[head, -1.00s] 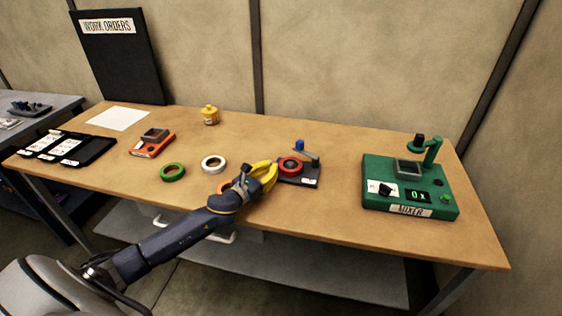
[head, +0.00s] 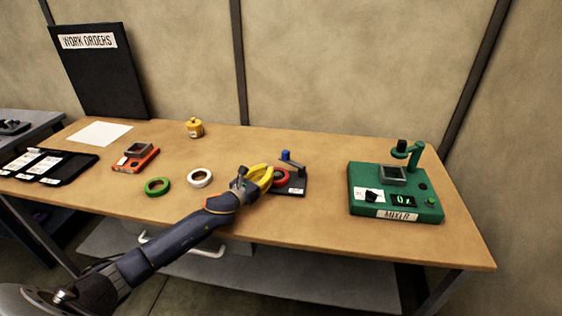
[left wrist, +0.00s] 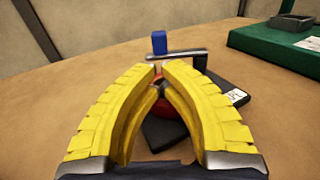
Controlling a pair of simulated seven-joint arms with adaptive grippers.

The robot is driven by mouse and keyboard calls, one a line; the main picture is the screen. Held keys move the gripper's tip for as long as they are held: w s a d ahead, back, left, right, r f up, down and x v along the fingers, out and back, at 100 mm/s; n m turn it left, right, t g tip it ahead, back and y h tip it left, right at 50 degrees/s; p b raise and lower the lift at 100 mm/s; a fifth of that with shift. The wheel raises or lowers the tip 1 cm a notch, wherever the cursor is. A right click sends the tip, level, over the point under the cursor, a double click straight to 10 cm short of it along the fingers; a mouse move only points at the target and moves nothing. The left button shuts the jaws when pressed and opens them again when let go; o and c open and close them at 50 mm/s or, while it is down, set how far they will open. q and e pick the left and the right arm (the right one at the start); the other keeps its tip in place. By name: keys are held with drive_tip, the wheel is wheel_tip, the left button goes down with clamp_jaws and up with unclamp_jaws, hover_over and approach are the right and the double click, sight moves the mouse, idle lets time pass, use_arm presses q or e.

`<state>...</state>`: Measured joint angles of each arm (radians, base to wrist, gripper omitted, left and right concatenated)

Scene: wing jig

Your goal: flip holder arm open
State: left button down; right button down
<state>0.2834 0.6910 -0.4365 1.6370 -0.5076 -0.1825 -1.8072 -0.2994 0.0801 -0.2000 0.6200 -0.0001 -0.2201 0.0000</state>
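The holder has a dark base (head: 296,187) with a red ring (head: 281,177) on it. Its grey holder arm (head: 295,162) runs from a post at the right to a blue knob (head: 286,155) at its left end. In the left wrist view the arm (left wrist: 178,54) lies roughly level just beyond my fingertips, with the blue knob (left wrist: 159,43) standing up. My left gripper (head: 269,173) has yellow fingers whose tips nearly meet, with nothing clearly held. They hang over the left part of the red ring and hide some of it. Contact with the arm cannot be told.
A green mixer (head: 427,208) stands to the right. A white ring (head: 200,178), a green ring (head: 157,186), an orange device (head: 147,161) and a yellow container (head: 194,128) are to the left. The table between holder and mixer is clear.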

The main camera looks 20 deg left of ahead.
sight(283, 158)
use_arm(q)
drive_tip(key=x, duration=0.8)
drive_tip(key=shift+w, duration=0.25)
drive_tip(key=shift+w, duration=0.1)
drive_tip(key=shift+w+m+h, duration=0.2)
drive_tip(key=shift+m+h, duration=0.1)
drive_tip(key=shift+h, duration=0.2)
